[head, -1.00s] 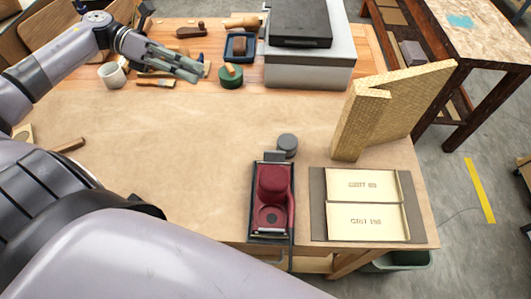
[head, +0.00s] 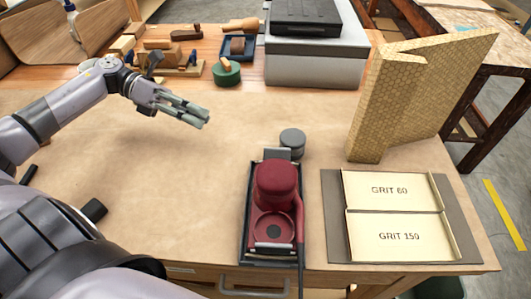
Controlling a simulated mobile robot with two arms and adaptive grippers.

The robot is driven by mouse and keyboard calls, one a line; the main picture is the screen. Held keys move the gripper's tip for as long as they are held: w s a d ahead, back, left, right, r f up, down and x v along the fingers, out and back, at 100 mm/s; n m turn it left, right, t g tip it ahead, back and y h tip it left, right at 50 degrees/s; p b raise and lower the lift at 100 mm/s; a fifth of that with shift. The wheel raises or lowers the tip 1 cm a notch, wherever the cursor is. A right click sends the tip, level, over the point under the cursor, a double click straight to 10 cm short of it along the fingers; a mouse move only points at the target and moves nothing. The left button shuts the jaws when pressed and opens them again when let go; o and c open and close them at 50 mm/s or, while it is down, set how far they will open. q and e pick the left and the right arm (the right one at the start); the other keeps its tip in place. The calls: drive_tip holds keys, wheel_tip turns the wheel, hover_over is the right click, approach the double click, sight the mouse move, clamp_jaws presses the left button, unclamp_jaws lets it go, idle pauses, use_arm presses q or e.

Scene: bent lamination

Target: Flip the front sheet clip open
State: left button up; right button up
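A red sander (head: 276,185) with a dark base plate stands on the bench, right of centre. A metal clip-like bar (head: 273,247) lies across its near end. A grey plate (head: 277,154) shows at its far end. I cannot tell whether either clip is latched. My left gripper (head: 205,118) is above the bench, up and left of the sander and clear of it. Its two fingers point right and nothing shows between them; the angle hides how far apart they are. My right gripper is not in view.
A grey round puck (head: 292,140) stands just behind the sander. A holder with GRIT 60 and GRIT 150 sheets (head: 390,190) lies to its right. A tall bent wooden panel (head: 385,105) stands behind that. The brown bench covering (head: 120,165) is clear left of the sander.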

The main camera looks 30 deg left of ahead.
sight(263, 149)
use_arm(q)
drive_tip(key=p+x, duration=0.2)
drive_tip(key=x, duration=1.2)
drive_tip(key=shift+d, duration=0.4)
drive_tip(key=shift+d+f+p, duration=0.3)
drive_tip(key=shift+f, duration=0.1)
drive_tip(key=shift+w+d, duration=0.1)
drive_tip(key=shift+d, duration=0.7)
drive_tip(key=shift+o, duration=0.4)
drive_tip(key=shift+a, duration=0.1)
drive_tip(key=shift+c, duration=0.6)
clamp_jaws()
